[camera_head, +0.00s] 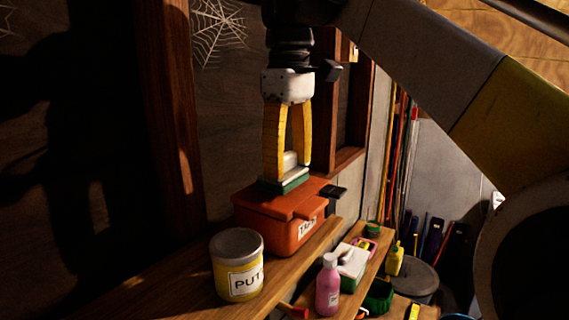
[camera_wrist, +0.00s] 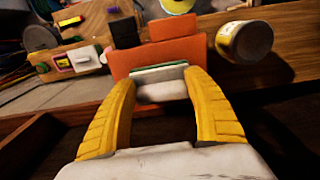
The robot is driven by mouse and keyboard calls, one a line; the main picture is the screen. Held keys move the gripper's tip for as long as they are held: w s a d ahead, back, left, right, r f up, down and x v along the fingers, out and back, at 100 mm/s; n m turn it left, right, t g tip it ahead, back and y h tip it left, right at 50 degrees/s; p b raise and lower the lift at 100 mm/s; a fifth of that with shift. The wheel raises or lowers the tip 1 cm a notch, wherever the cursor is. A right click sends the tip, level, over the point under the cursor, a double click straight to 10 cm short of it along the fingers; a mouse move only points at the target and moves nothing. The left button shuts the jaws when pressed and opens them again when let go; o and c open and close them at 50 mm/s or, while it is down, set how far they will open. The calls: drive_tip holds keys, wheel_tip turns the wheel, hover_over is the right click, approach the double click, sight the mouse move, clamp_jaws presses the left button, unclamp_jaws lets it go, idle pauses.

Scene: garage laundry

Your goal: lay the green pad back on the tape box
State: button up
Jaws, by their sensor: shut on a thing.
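The tape box (camera_head: 277,213) is an orange lidded box with a white label, standing on a wooden shelf. The green pad (camera_head: 286,184) is a flat green piece with a white block-like top, just at the box's lid. My gripper (camera_head: 287,162) points down with its yellow fingers shut on the pad's white part. I cannot tell whether the pad's underside touches the lid. In the wrist view the pad's green edge (camera_wrist: 160,73) shows between the fingertips, in front of the orange box (camera_wrist: 158,55).
A yellow putty can (camera_head: 237,268) stands on the shelf (camera_head: 185,291), close in front of the box. A black item (camera_head: 333,191) is at the box's right. A lower ledge holds a pink bottle (camera_head: 328,288) and a white-and-green container (camera_head: 350,262). A wall rises behind.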

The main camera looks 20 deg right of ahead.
sight(289, 172)
drive_tip(key=shift+f, duration=0.2)
drive_tip(key=shift+f, duration=0.2)
drive_tip(key=o, duration=1.1)
drive_tip(key=shift+r, duration=0.15)
wheel_tip(289, 172, up, 12)
drive_tip(key=p, duration=0.3)
drive_tip(key=shift+r, duration=0.1)
